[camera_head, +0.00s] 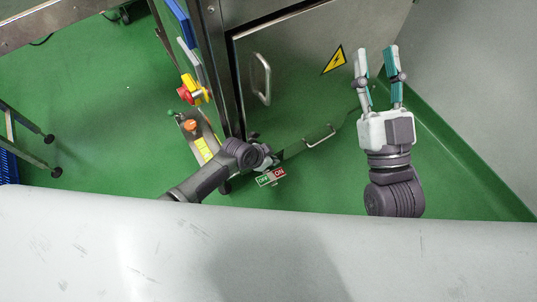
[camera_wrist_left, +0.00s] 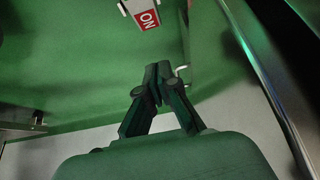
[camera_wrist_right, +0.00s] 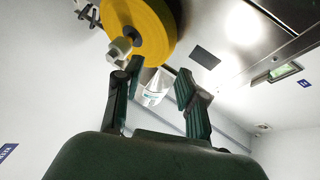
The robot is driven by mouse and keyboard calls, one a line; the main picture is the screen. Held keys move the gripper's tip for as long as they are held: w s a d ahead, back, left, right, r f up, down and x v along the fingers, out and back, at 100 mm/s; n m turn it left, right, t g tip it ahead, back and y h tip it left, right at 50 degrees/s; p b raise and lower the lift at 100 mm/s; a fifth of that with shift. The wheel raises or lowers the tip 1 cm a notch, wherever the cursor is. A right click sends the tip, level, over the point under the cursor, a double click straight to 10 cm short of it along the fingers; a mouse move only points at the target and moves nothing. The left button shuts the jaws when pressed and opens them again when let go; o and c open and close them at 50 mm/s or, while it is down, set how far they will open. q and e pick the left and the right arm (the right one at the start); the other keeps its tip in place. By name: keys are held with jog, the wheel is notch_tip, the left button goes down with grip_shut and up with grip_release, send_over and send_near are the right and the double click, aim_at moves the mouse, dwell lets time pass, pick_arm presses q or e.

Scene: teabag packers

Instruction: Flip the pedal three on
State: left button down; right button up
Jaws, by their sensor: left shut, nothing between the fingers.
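A small pedal-like plate with a green OFF half and a red ON half (camera_head: 271,177) sits low beside the steel cabinet in the head view. In the left wrist view the red ON label (camera_wrist_left: 147,19) shows at the top, beyond the fingers. No number is readable on it. My left gripper (camera_wrist_left: 160,76) is shut and empty, with its tips below the ON label in that picture. In the head view the left gripper (camera_head: 268,160) is just above the label, its fingers mostly hidden; contact cannot be told. My right gripper (camera_head: 377,60) is raised, open and empty.
The steel cabinet door (camera_head: 290,85) has a handle (camera_head: 261,78) and a yellow warning sign (camera_head: 334,60). A red and yellow emergency stop (camera_head: 192,91) stands left of it. A yellow disc (camera_wrist_right: 140,28) shows in the right wrist view.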

pick_arm(q)
jog(key=p+v, duration=0.1)
jog(key=v, duration=0.2)
jog(key=shift+r, duration=0.25)
pick_arm(e)
notch_tip(320, 180, down, 8)
jog(key=w+g+h, duration=0.1)
jog(key=w+g, duration=0.1)
jog(key=g, duration=0.3)
jog(key=shift+d+r+h, duration=0.2)
jog(key=shift+d+h, duration=0.1)
pick_arm(q)
jog(key=shift+a, duration=0.1)
